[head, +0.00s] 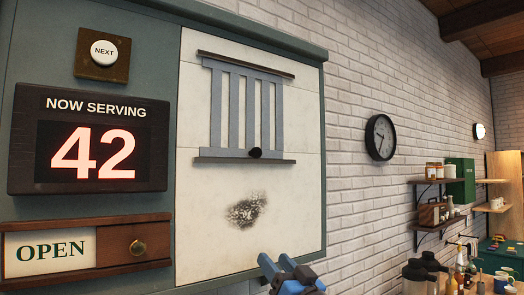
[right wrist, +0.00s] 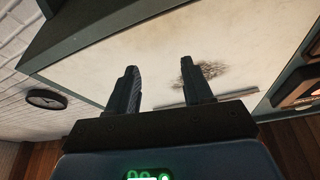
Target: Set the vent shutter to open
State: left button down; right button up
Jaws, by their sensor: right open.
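The vent shutter (head: 238,108) is a blue-grey slatted panel between dark rails on a white board. A round black knob (head: 255,153) sits at its lower edge, right of the middle. White gaps show between the slats; from this I cannot tell its exact setting. My right gripper (head: 278,262) is at the bottom of the head view, below and right of the knob and apart from it. In the right wrist view its two fingers (right wrist: 158,80) are spread and empty, facing the white board. My left gripper is not in view.
A dark smudge (head: 246,211) marks the white board below the shutter. To its left are a "42" display (head: 88,143), a NEXT button (head: 104,53) and a sliding OPEN sign (head: 50,252). A wall clock (head: 381,137) hangs right. Shelves and a cluttered counter stand farther right.

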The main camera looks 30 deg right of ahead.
jog(key=s+r+n+y, duration=0.15)
jog(key=s+r, duration=0.25)
jog(key=r, duration=0.8)
jog(key=n+p, duration=0.2)
send_near(258, 153)
jog(key=shift+y, duration=0.25)
jog(key=p+x, duration=0.4)
jog(key=x, duration=0.3)
jog(key=shift+d+r+p, duration=0.1)
jog(key=shift+p, duration=0.25)
jog(key=shift+w+r, duration=0.1)
jog(key=shift+w, duration=0.55)
grip_shut()
